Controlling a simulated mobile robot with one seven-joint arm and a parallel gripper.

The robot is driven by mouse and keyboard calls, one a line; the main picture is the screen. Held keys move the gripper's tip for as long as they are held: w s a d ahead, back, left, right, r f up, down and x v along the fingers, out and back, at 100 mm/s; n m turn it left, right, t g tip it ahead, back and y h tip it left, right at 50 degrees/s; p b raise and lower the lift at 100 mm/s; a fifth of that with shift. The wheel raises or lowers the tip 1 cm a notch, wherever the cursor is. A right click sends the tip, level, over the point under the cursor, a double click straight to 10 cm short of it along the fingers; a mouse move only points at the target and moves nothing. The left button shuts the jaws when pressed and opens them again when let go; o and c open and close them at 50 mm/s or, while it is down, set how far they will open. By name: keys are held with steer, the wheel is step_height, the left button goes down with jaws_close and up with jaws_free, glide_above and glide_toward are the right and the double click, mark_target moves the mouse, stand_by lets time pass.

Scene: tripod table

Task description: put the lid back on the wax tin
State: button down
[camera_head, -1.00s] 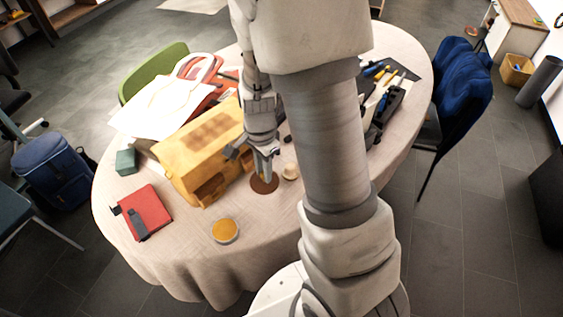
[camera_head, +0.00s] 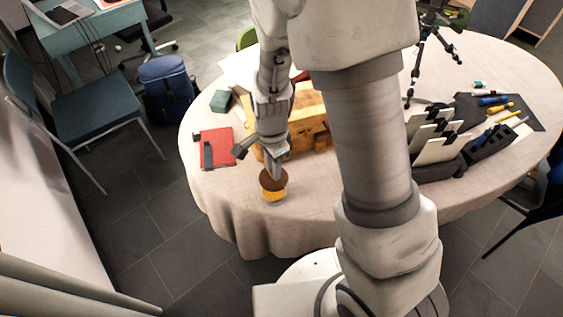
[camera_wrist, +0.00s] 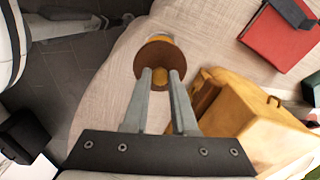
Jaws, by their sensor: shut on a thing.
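My gripper (camera_head: 272,171) is shut on the brown round lid (camera_head: 273,180), holding it by a small yellowish knob between the fingertips. The wax tin (camera_head: 273,196), round with orange-yellow wax, is at the table's near edge. In the head view the lid covers the tin's far part, and the wax shows below it. In the wrist view the lid (camera_wrist: 147,57) hides most of the tin, and an orange sliver of the tin (camera_wrist: 160,36) shows past its far edge. The lid looks above the tin and not seated on it; the exact gap is unclear.
A yellow-brown box-like bag (camera_head: 308,112) stands just behind my gripper. A red book (camera_head: 217,150) with a dark strap lies to the left, near a green block (camera_head: 220,101). A black rack (camera_head: 437,140) and tools lie at the right. Tablecloth around the tin is clear.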

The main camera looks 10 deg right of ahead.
mark_target(273, 182)
steer(key=shift+f+b, duration=2.2)
steer(key=shift+f, duration=0.35)
steer(key=shift+f+b, duration=0.45)
steer(key=shift+f, duration=0.2)
steer(key=shift+f, duration=0.15)
stand_by(0.4)
steer(key=shift+c, duration=0.8)
jaws_free()
steer(key=shift+p, duration=0.35)
steer(key=shift+r+p, duration=3.1)
steer(key=shift+r, duration=0.45)
